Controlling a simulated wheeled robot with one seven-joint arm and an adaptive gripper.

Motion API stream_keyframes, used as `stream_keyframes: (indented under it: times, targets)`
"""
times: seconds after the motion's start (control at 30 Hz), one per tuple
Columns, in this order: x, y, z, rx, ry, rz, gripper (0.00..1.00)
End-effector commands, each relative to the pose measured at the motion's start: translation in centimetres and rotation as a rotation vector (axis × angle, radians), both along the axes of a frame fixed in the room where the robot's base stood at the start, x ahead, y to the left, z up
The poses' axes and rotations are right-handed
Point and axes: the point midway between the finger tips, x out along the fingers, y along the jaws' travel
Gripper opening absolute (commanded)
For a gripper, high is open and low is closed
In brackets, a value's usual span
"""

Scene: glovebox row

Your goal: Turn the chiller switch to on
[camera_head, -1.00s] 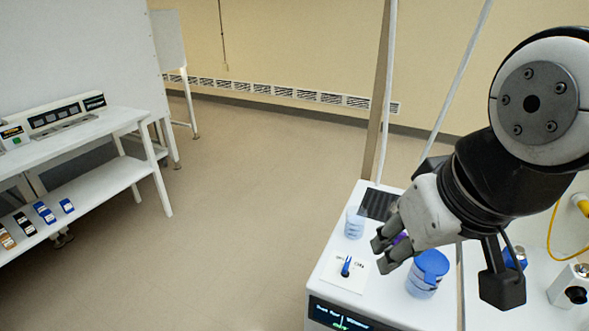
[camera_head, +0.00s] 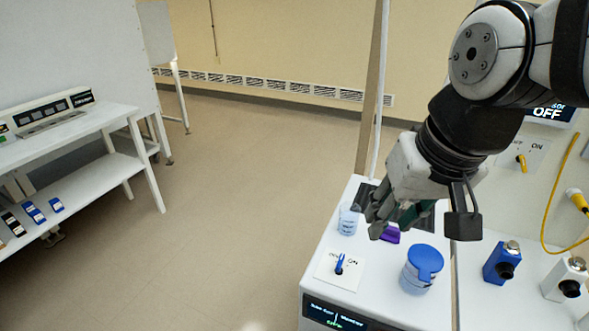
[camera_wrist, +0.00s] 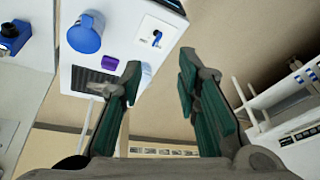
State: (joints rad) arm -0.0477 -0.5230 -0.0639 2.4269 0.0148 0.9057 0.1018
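A blue-handled rotary switch (camera_head: 339,265) stands on a white plate on the bench top. Its plate has small print on the left and ON on the right; the handle points roughly away from the front edge. It also shows in the wrist view (camera_wrist: 157,38). A second switch, yellow (camera_head: 521,162), is on the panel at right, below a display reading OFF (camera_head: 553,113). I cannot read which one is the chiller's. My gripper (camera_head: 376,218) is above the bench, behind and right of the blue switch, touching neither switch. In the wrist view its fingers (camera_wrist: 160,85) are apart and empty.
A blue-lidded jar (camera_head: 422,268), a clear beaker (camera_head: 348,222) and a purple block (camera_head: 391,234) stand near the blue switch. A lit display (camera_head: 335,315) is on the bench front. Blue (camera_head: 500,262) and white (camera_head: 566,279) fittings sit at right.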

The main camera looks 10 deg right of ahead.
Motion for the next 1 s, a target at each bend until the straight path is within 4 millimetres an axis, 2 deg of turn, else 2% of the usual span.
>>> stream_keyframes:
  times: [0.27, 0.47, 0.6, 0.8, 1.0]
  targets:
    - [5.6, 0.0, -2.4, 0.060, 0.124, -0.134, 0.30]
    - [9.9, -0.1, -5.6, 0.076, 0.216, -0.256, 0.30]
    - [12.7, -0.3, -8.5, 0.069, 0.272, -0.342, 0.30]
    - [15.1, -0.6, -11.9, 0.047, 0.323, -0.433, 0.30]
    - [15.9, -0.7, -13.3, 0.038, 0.337, -0.465, 0.30]
